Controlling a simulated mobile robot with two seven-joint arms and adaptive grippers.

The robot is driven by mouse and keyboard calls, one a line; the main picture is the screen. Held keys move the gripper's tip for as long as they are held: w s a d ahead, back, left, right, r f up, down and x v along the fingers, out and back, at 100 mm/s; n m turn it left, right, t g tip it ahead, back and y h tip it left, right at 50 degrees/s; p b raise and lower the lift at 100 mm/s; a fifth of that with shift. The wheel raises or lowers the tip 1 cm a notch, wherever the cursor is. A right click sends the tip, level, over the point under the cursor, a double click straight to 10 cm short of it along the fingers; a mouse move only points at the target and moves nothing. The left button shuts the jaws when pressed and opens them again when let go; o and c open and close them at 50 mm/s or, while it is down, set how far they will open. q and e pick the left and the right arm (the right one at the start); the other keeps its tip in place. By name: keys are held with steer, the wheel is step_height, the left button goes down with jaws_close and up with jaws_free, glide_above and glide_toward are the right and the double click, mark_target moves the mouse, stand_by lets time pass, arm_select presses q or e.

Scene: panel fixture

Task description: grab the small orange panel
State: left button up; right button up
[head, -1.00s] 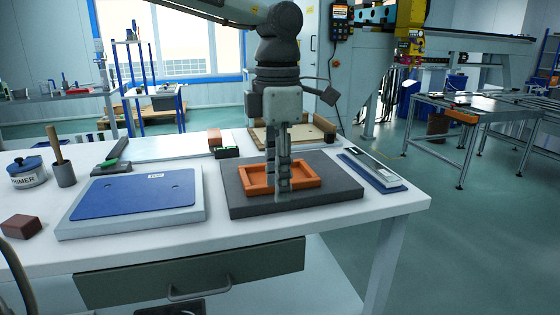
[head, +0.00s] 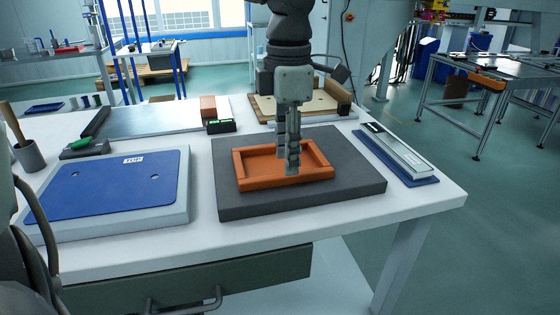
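The small orange panel (head: 258,165), a shallow tray shape with a raised rim, lies on a dark grey mat (head: 355,180) on the white bench. My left gripper (head: 287,166) points straight down over the panel. Its two fingers stand one behind the other in this view, the nearer tip lower in the picture, so they look apart. The farther finger shows against the panel's floor. My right gripper is not in view.
A blue plate (head: 110,185) on a light block lies left of the mat. A metal piece on a blue base (head: 395,150) lies right. A wooden fixture (head: 310,107), a green-black item (head: 221,126) and a brown block (head: 208,107) stand behind.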

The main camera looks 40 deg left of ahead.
mark_target(280, 163)
arm_select(q)
step_height(280, 163, down, 3)
steer(key=shift+w+f, duration=0.1)
steer(key=shift+f, duration=0.15)
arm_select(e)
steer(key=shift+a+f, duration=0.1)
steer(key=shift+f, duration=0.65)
arm_select(q)
jaws_close()
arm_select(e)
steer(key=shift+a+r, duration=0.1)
